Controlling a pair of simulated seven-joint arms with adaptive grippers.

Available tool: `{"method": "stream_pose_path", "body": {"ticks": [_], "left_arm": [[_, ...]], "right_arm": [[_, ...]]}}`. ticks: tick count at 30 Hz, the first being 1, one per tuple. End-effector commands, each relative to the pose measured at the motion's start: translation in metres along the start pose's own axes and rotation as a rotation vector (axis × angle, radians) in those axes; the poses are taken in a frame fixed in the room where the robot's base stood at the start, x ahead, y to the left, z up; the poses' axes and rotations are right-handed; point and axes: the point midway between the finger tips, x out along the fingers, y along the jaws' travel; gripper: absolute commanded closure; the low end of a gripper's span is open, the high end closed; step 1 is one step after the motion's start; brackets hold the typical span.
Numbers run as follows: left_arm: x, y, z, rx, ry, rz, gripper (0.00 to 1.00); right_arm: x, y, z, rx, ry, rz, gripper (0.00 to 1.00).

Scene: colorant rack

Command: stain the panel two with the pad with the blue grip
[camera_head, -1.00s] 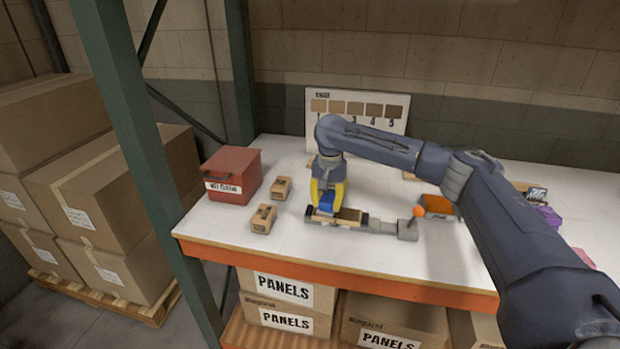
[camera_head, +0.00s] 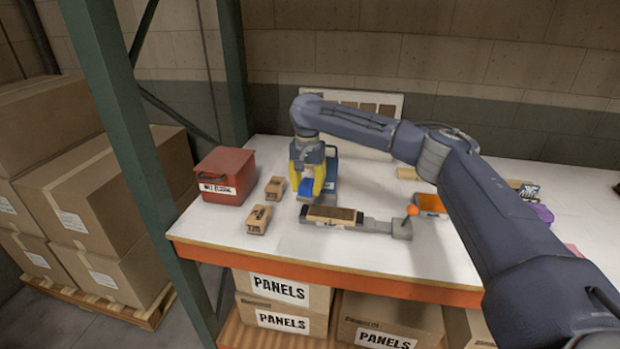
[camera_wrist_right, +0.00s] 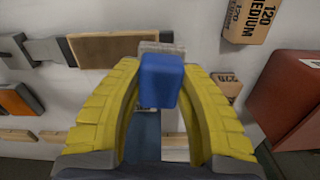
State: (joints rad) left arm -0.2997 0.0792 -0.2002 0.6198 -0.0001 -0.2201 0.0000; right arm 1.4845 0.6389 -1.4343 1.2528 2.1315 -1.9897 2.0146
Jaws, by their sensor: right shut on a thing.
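My right gripper (camera_head: 307,191) has yellow fingers shut on the blue grip (camera_head: 306,189) of a pad. In the right wrist view the blue grip (camera_wrist_right: 161,80) sits between the fingers, with a grey pad part (camera_wrist_right: 160,47) just beyond it. A brown panel (camera_head: 333,213) lies in a grey holder (camera_head: 375,226) in front of my gripper, to its right. The panel also shows in the right wrist view (camera_wrist_right: 112,48), next to the pad. I cannot tell whether they touch, or read a number on the panel. My left gripper is not in view.
Two small sanding blocks (camera_head: 257,219) (camera_head: 275,188) and a red bin (camera_head: 226,176) stand to the left. A blue item (camera_head: 331,170) is just behind my gripper. An orange tray (camera_head: 431,204) is right of the holder. A sample board (camera_head: 391,101) stands behind.

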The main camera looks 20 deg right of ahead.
Motion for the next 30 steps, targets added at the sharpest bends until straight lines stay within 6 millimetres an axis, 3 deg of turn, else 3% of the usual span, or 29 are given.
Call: {"method": "stream_pose_path", "body": {"ticks": [10, 30], "left_arm": [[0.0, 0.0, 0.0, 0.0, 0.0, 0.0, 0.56], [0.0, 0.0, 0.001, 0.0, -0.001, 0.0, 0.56]], "right_arm": [[-0.029, -0.008, 0.003, -0.011, 0.0, -0.001, 0.94], [-0.031, -0.01, 0.004, -0.012, 0.0, -0.001, 0.94]]}}
